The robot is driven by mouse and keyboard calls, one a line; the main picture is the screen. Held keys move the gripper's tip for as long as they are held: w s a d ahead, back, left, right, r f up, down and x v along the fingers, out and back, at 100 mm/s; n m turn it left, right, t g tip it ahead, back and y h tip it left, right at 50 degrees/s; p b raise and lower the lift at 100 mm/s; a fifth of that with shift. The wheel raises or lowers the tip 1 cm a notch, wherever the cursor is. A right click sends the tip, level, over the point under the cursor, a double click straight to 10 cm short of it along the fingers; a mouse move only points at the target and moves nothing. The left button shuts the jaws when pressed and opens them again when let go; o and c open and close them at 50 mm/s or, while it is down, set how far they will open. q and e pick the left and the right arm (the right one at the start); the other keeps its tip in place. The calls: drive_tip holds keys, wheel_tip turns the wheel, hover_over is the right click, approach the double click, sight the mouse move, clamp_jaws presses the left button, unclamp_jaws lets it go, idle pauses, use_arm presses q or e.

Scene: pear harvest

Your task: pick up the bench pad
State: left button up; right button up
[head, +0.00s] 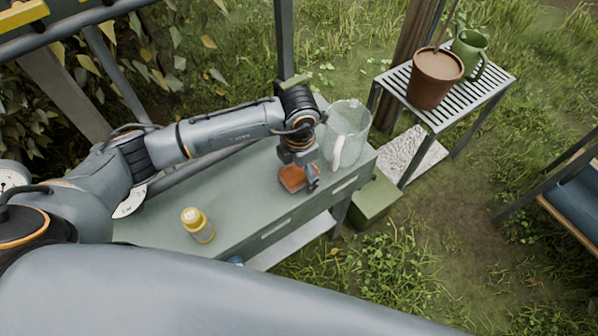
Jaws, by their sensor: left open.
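A small orange-brown pad (292,178), which looks like the bench pad, lies on the grey-green workbench (254,193) near its front edge. My left gripper (305,178) reaches in from the left and points down at the pad's right side. It is open, with one dark finger showing at the pad's right end. The other finger is hard to make out, and I cannot tell whether the fingers touch the pad. The wrist hides part of the pad's far side. My right gripper is not in view.
A clear pitcher (349,128) stands close right of my left gripper. A yellow-capped jar (198,225) stands nearer on the workbench. A slatted table (485,78) holds a brown pot (435,78) and green jug (469,52). A blue-cushioned seat (577,203) is at right.

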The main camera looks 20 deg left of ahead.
sight(298, 171)
use_arm(q)
drive_tip(key=c, duration=1)
drive_tip(key=shift+r, duration=0.1)
drive_tip(key=shift+c, duration=0.2)
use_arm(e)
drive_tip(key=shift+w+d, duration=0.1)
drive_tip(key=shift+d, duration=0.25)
use_arm(q)
drive_tip(key=shift+r, duration=0.45)
wheel_tip(298, 171, up, 2)
drive_tip(key=shift+s+r+b, duration=0.1)
drive_tip(key=shift+r+b, duration=0.1)
drive_tip(key=shift+b, duration=0.35)
drive_tip(key=s+a+r+b, duration=0.1)
drive_tip(key=s+a+r, duration=0.2)
drive_tip(key=s+r, duration=0.6)
drive_tip(key=shift+s+a+r+b, duration=0.3)
drive_tip(key=shift+s+b, duration=0.05)
drive_tip(key=shift+s, duration=1.85)
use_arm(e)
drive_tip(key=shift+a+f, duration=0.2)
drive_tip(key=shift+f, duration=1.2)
